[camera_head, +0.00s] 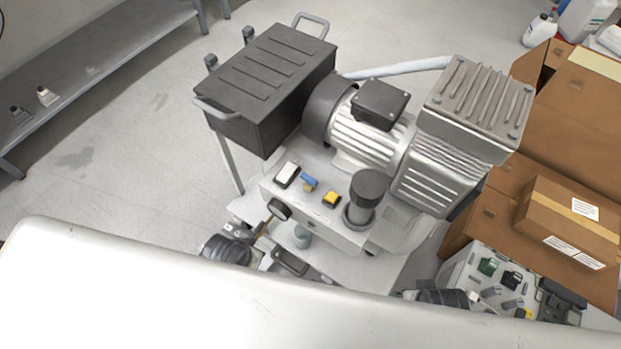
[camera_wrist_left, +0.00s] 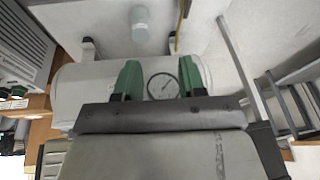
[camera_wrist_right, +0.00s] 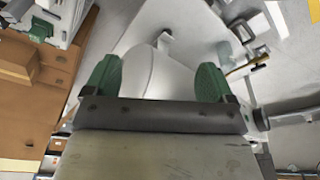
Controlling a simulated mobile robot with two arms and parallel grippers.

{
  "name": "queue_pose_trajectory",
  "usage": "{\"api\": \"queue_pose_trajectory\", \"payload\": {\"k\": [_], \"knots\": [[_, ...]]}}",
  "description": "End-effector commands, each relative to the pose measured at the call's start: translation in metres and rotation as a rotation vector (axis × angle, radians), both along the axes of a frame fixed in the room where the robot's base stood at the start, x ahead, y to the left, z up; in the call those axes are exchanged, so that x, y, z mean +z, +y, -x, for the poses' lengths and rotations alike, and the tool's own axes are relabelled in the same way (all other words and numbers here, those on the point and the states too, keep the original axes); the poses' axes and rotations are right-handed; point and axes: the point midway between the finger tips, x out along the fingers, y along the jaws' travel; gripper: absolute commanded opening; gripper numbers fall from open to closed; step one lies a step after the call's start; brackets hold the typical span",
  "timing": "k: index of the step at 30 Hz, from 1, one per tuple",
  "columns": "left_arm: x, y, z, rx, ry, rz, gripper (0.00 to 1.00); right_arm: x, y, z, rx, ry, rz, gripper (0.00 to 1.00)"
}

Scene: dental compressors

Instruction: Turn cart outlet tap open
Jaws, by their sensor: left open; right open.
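A brass stem with a black knob (camera_head: 278,209) sticks out at the panel's left front; a brass bar with a dark end (camera_wrist_right: 245,69) shows in the right wrist view. I cannot tell for certain which is the outlet tap. My left gripper (camera_wrist_left: 160,78) is open, with a round gauge (camera_wrist_left: 162,86) and the pale tank (camera_wrist_left: 85,90) beyond its green fingers. My right gripper (camera_wrist_right: 158,76) is open and empty before a pale rounded body (camera_wrist_right: 155,72).
The cart carries a motor (camera_head: 365,135), a finned compressor head (camera_head: 470,110) and a dark box (camera_head: 270,80). Cardboard boxes (camera_head: 570,220) crowd the right.

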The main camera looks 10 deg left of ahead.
Motion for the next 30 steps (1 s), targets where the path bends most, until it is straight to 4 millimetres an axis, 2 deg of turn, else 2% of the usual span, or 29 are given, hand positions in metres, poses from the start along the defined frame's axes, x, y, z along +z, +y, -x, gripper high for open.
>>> {"api": "queue_pose_trajectory", "payload": {"k": [4, 7, 9, 12, 14, 18, 21, 24, 27, 30], "knots": [[0.054, 0.0, -0.046, -0.094, -0.214, -0.085, 0.4, 0.026, -0.001, -0.003, -0.003, -0.024, -0.001, 0.85], [0.111, -0.005, -0.097, -0.234, -0.489, -0.229, 0.4, 0.034, -0.001, -0.002, -0.005, -0.03, 0.0, 0.85], [0.144, -0.011, -0.125, -0.332, -0.66, -0.337, 0.4, 0.031, -0.001, -0.002, -0.005, -0.028, 0.0, 0.85], [0.187, -0.026, -0.157, -0.47, -0.881, -0.492, 0.4, 0.022, -0.001, -0.003, -0.004, -0.023, 0.0, 0.85], [0.211, -0.038, -0.172, -0.558, -1.012, -0.593, 0.4, 0.013, -0.001, -0.003, -0.003, -0.02, 0.0, 0.85], [0.264, -0.076, -0.196, -0.793, -1.316, -0.862, 0.4, -0.011, 0.0, -0.002, -0.002, -0.01, 0.001, 0.85], [0.29, -0.108, -0.203, -0.98, -1.519, -1.069, 0.4, -0.03, 0.0, -0.001, -0.001, -0.002, 0.0, 0.85], [0.305, -0.141, -0.202, -1.181, -1.706, -1.278, 0.4, -0.05, 0.0, 0.001, 0.001, 0.006, 0.001, 0.85], [0.307, -0.17, -0.197, -1.401, -1.871, -1.483, 0.4, -0.07, -0.001, 0.005, 0.002, 0.015, 0.002, 0.85], [0.296, -0.192, -0.191, -1.645, -2.013, -1.677, 0.4, -0.09, -0.001, 0.009, 0.004, 0.023, 0.003, 0.85]]}}
